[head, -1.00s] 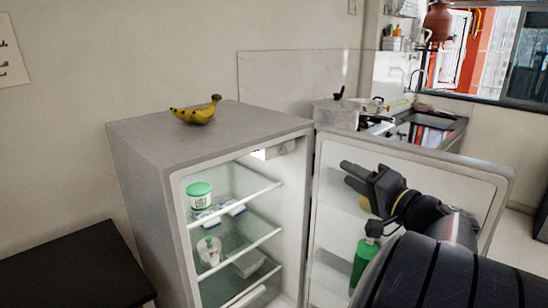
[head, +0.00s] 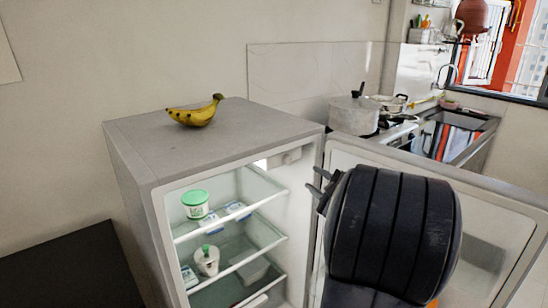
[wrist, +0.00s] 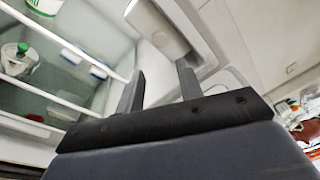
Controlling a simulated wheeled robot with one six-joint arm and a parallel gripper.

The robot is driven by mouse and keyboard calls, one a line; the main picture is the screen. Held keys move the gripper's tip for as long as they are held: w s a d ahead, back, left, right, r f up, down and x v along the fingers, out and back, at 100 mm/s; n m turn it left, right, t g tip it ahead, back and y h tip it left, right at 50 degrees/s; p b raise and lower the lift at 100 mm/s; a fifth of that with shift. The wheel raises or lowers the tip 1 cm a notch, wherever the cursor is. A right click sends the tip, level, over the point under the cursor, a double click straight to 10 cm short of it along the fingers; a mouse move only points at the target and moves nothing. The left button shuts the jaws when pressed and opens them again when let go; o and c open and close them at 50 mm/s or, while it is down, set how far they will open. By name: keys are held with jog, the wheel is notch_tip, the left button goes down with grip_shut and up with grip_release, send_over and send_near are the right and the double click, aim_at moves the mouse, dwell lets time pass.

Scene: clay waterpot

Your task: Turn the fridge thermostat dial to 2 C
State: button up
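The fridge (head: 145,215) stands open, with its door (head: 500,215) swung out to the right. A pale thermostat housing (head: 291,157) sits high on the inner right wall, under the fridge top. The housing also shows at the top of the wrist view (wrist: 158,25), beyond my fingertips. I cannot make out the dial's marks or its setting. My gripper (head: 313,182) is at the fridge's right front edge, just below and right of the housing. In the wrist view my gripper (wrist: 160,72) has its two fingers apart with nothing between them. My arm hides part of the door.
A green-lidded tub (head: 195,204) and a small white pot (head: 207,260) stand on the glass shelves at the left. Bananas (head: 196,111) lie on the fridge top. A dark table (head: 70,265) is at the left. A cooking pot (head: 353,115) stands on the counter behind.

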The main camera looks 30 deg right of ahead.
aim_at(289, 161)
jog(key=w, duration=0.3)
jog(key=w+p, duration=0.1)
jog(key=w, duration=0.3)
jog(key=w+p, duration=0.1)
jog(key=w, duration=0.2)
jog(key=shift+w+d+r, duration=0.15)
jog(key=shift+w+d, duration=0.15)
jog(key=shift+w, duration=0.1)
jog(key=c, duration=0.7)
